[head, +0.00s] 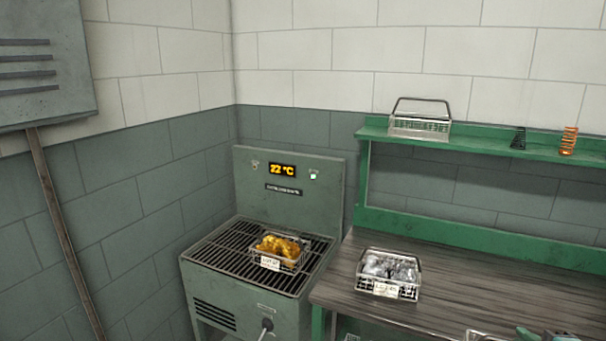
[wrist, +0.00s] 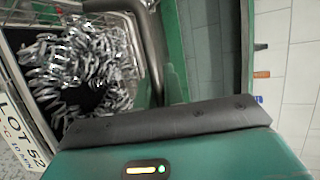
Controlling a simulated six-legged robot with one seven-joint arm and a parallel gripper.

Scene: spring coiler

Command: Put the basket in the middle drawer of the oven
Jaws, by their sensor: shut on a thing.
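My gripper (head: 545,334) is at the bottom right edge of the head view, mostly cut off. In the wrist view its green body and dark pad fill the lower part. It is shut on the grey handle of a wire basket (wrist: 138,30). That basket holds shiny silver coils and has a white label reading "LOT 52". In the head view only a bit of its rim (head: 478,335) shows. A green unit with a grate top and a "22 °C" display (head: 290,170) stands in the corner; it may be the oven. I see no middle drawer.
A basket of golden pieces (head: 281,263) sits on the grate. Another basket of silver pieces (head: 388,289) stands on the dark bench (head: 345,270). An empty basket (head: 420,126), a black spring (head: 518,139) and an orange spring (head: 568,142) stand on the green shelf.

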